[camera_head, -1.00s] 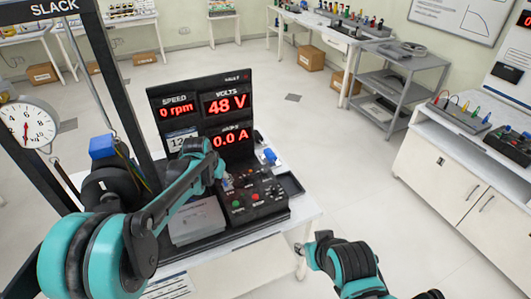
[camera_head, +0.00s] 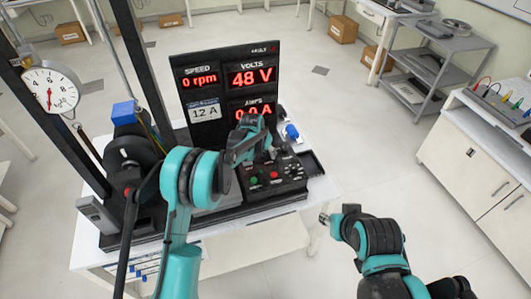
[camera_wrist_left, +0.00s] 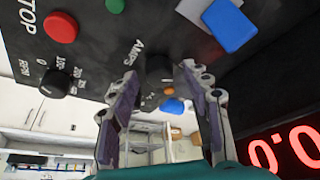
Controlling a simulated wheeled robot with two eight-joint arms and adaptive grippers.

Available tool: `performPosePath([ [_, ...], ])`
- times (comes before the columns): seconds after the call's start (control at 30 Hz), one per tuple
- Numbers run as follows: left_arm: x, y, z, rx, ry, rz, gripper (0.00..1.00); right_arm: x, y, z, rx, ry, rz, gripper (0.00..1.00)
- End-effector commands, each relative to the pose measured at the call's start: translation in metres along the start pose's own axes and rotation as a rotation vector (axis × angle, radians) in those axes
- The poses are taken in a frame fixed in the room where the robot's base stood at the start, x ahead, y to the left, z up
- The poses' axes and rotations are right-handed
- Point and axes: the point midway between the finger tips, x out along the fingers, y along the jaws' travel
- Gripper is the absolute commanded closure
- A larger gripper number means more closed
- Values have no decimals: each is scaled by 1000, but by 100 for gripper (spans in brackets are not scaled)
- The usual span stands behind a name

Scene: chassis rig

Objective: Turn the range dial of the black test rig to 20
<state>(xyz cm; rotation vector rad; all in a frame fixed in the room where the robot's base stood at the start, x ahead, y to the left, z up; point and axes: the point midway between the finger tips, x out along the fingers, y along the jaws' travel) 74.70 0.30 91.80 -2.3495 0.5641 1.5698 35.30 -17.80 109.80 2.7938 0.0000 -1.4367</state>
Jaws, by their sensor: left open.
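The black test rig (camera_head: 230,62) stands on a white table, with red readouts of 0 rpm and 48 V and a partly covered amps readout. Its sloped control box (camera_head: 288,185) carries buttons and knobs. My left gripper (camera_head: 272,153) is over the box's back part. In the left wrist view my left gripper (camera_wrist_left: 162,98) is open, its fingers on either side of a black dial (camera_wrist_left: 158,68) beside the word AMPS; contact and its pointer setting cannot be told. Another black knob (camera_wrist_left: 55,82) has an rpm scale. My right gripper (camera_head: 326,218) is right of the table, its jaws unclear.
A red button (camera_wrist_left: 61,27) by the word STOP sits on the box near the gripper. A blue part (camera_head: 292,131) stands behind the box. A round dial gauge (camera_head: 50,90) and black posts are at left. Open floor lies right of the table.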

Motion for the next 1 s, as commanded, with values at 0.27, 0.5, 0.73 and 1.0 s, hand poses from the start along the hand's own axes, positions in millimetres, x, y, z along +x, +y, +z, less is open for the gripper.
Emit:
performPosePath([
  [0.27,0,0,0,0,0,0,64,0,0,0,0,0,0,60],
  [0.5,0,0,0,0,0,0,100,0,0,0,0,0,0,60],
  [0.73,0,0,0,21,0,9,100,1,0,0,0,0,0,60],
  [1.0,1,-2,0,146,0,62,100,4,0,3,0,0,0,60],
])
